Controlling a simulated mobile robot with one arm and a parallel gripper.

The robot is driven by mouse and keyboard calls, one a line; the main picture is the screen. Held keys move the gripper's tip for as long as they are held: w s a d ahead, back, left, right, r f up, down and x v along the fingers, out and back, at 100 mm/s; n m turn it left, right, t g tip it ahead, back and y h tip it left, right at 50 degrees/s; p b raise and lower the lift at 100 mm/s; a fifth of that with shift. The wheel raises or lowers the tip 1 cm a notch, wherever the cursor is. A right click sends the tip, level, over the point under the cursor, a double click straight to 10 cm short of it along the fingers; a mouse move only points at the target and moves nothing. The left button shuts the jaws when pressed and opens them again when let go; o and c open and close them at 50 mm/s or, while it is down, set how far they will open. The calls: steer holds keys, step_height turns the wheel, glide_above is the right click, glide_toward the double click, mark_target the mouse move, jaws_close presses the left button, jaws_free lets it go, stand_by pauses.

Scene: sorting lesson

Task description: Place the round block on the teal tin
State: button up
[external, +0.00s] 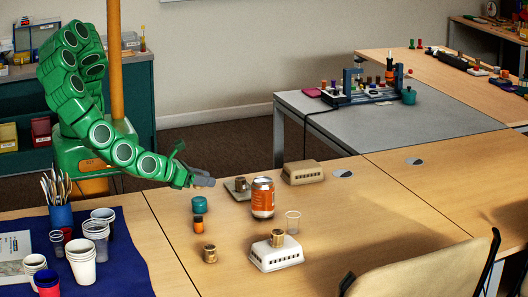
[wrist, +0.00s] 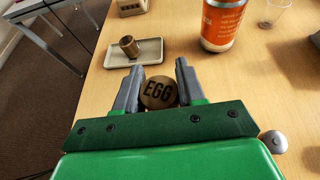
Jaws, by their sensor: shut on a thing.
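The round block (wrist: 158,93) is a brown disc marked "EGG". In the wrist view it sits between the two grey fingers of my gripper (wrist: 160,88), which are shut on it. In the external view my gripper (external: 203,181) is over the table's left part, beyond the teal tin (external: 200,206) and close to it. The block cannot be made out there. The teal tin is a short round tin on the table, with an orange jar in front of it. The tin does not show in the wrist view.
A small tray (external: 232,193) with a brass cylinder (external: 241,184) lies right of my gripper. The orange can (external: 262,199) stands farther right, near a clear cup (external: 293,222). The orange jar (external: 198,225) and another brass cylinder (external: 210,254) stand nearer the camera. The table's right side is mostly clear.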

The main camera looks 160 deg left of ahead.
mark_target(204, 198)
steer(key=shift+f, duration=1.9)
steer(key=shift+f, duration=0.1)
steer(key=o, duration=1)
steer(key=shift+v, duration=6)
